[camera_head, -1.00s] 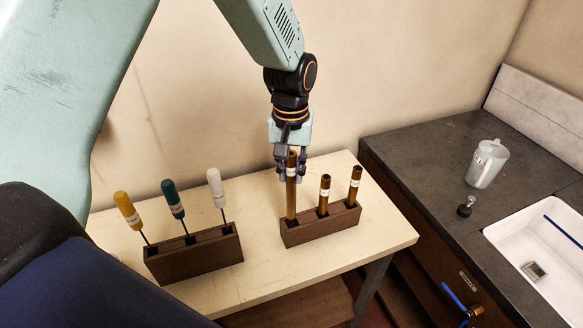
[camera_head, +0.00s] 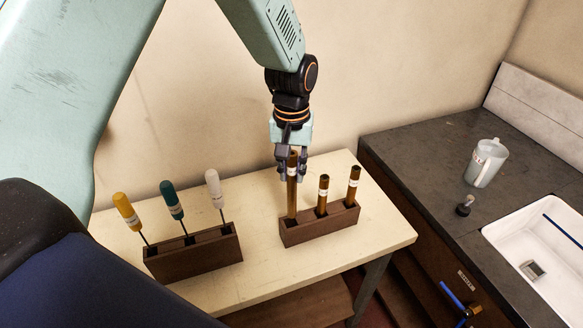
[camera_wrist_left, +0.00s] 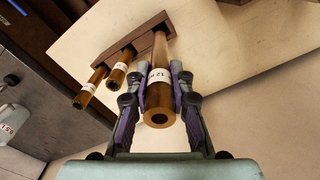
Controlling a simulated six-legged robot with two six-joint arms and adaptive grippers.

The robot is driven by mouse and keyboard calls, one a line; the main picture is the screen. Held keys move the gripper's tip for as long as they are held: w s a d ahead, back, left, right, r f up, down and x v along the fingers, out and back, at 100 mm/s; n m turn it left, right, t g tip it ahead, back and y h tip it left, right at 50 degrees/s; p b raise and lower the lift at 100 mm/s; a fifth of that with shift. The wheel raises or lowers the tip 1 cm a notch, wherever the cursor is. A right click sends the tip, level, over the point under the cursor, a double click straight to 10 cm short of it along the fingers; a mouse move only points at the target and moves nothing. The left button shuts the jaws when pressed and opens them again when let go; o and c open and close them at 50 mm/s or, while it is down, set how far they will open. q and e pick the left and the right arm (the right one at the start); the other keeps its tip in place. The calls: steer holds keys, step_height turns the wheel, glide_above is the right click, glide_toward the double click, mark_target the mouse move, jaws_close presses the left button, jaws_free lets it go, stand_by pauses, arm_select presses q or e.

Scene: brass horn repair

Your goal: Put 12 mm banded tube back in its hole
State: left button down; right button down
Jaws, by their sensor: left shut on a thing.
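The banded tube (camera_head: 292,195) is a brown tube with a white label, upright at the left hole of a dark wooden block (camera_head: 318,229). My left gripper (camera_head: 291,165) is shut around its upper part. In the left wrist view the tube (camera_wrist_left: 159,85) sits between the fingers (camera_wrist_left: 160,100), its label reading "12" in part and its open end facing the camera. The tube's lower end is at or in the left hole; how deep cannot be told. Two shorter labelled brown tubes stand in the block's other holes, a middle one (camera_head: 323,196) and a right one (camera_head: 353,187). My right gripper is not seen.
A second dark block (camera_head: 195,258) to the left holds yellow (camera_head: 126,211), green (camera_head: 171,199) and white (camera_head: 214,187) handled tools. Both blocks stand on a pale table (camera_head: 270,277). A dark counter (camera_head: 420,160) to the right carries a jug (camera_head: 486,163) and a sink (camera_head: 540,250).

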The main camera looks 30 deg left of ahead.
arm_select(q)
steer(key=shift+s+a+r+p, duration=0.1)
steer(key=shift+s+a+p, duration=0.05)
steer(key=shift+s+p, duration=0.25)
steer(key=shift+w, duration=0.2)
steer(key=shift+s, duration=0.15)
stand_by(0.3)
steer(key=shift+p, duration=0.3)
